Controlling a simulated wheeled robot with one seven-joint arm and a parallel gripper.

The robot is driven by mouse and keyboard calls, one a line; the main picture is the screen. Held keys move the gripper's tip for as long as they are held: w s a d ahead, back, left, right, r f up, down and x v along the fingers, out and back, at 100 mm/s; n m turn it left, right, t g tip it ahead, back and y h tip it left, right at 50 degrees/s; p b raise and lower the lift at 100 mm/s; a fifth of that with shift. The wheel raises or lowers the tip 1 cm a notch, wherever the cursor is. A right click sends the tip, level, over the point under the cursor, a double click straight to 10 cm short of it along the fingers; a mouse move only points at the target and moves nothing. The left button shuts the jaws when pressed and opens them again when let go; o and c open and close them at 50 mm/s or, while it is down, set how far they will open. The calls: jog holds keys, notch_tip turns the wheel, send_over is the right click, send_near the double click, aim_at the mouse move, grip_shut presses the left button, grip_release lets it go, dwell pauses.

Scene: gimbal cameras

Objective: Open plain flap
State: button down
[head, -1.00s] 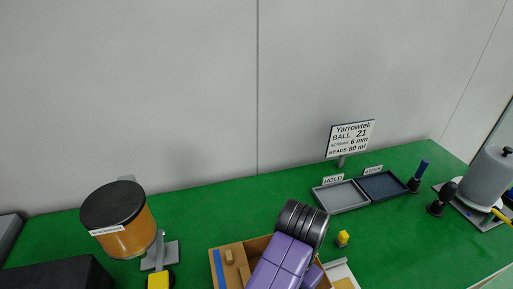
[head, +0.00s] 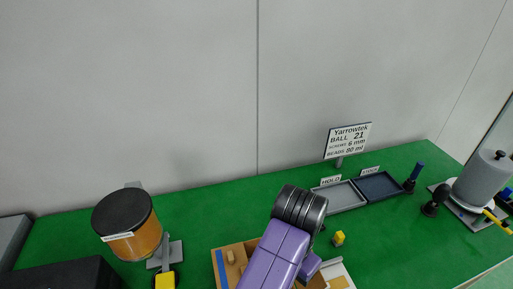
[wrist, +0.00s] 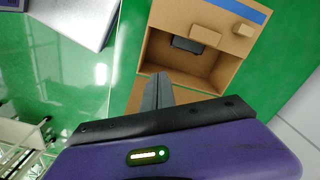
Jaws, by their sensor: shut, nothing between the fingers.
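A wooden box (wrist: 226,78) shows in the wrist view with an open cavity on its near side; a small dark grey object (wrist: 188,45) is inside. Its top panel (wrist: 183,14) carries a blue strip (wrist: 240,10) and two wooden blocks, one (wrist: 205,35) at the cavity's edge and one (wrist: 243,30) beside it. I cannot tell which panel is the plain flap. My gripper (wrist: 157,88) is shut and empty, its grey fingers just before the cavity's lower left corner; contact is unclear. In the head view my purple arm hides the gripper and part of the box (head: 233,249).
On the green bench stand an orange jar with a black lid (head: 128,226) at left, a yellow piece (head: 339,238), a grey tray (head: 342,197) and a dark tray (head: 380,186) behind, and a grey cylinder (head: 483,180) at right.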

notch_tip(320, 180, up, 5)
jog(key=shift+r, duration=0.2)
dwell(0.4)
jog(key=shift+w+d, duration=0.1)
